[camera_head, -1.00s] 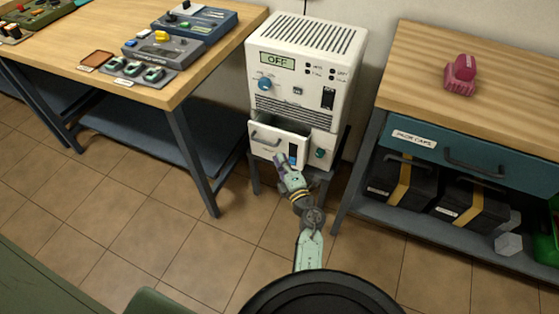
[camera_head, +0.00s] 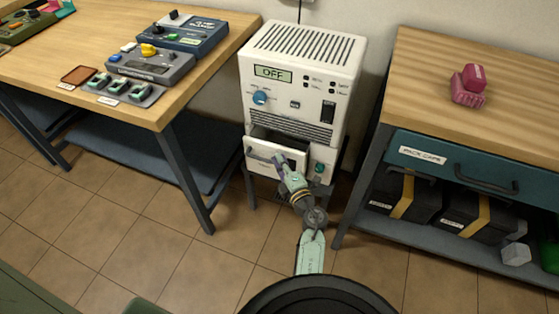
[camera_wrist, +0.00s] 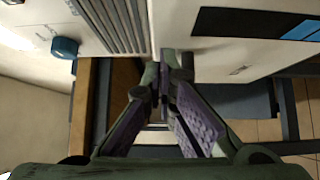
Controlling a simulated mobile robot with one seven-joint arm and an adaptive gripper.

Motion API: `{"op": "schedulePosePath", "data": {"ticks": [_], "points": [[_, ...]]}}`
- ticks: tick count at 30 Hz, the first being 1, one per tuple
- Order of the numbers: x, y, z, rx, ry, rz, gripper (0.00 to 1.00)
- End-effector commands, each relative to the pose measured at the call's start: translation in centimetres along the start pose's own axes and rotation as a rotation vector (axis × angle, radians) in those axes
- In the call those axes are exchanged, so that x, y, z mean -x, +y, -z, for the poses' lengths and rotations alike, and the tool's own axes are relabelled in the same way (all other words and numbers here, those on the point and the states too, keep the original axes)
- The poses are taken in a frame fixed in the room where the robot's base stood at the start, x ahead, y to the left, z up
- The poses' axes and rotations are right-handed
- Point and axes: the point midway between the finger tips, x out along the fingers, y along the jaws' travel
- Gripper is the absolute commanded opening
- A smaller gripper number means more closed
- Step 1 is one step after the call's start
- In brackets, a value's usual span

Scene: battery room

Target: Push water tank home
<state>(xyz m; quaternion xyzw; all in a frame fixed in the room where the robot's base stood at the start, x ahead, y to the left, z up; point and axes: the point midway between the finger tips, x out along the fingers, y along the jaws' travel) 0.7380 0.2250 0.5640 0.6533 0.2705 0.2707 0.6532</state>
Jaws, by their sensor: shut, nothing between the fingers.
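The white machine (camera_head: 300,75) with an "OFF" display stands between two workbenches. Its water tank (camera_head: 292,152) is a white drawer-like box low in the front, partly pulled out, with a dark gap above its front panel.
The left bench (camera_head: 215,75) holds control boxes. The right bench (camera_head: 420,75) carries a pink object (camera_head: 468,85), with black cases below. Tiled floor in front is clear.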

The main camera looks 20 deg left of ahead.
Motion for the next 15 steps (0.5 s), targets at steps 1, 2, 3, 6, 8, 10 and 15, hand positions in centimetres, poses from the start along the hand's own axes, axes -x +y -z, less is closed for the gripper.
{"op": "schedulePosePath", "data": {"ticks": [1,2,3,6,8,10,15], "points": [[0.0,0.0,0.0,0.0,0.0,0.0,0.0],[0.0,0.0,0.0,0.0,0.0,0.0,0.0],[-0.1,0.0,-0.1,0.0,0.0,0.0,0.0],[-0.7,0.2,-0.8,0.0,-0.003,-0.001,0.0],[-1.5,0.3,-1.5,0.0,-0.003,-0.002,0.0],[-2.4,0.3,-2.5,-0.001,-0.004,-0.002,0.0],[-4.2,0.1,-4.2,0.0,-0.002,-0.001,0.0]]}}
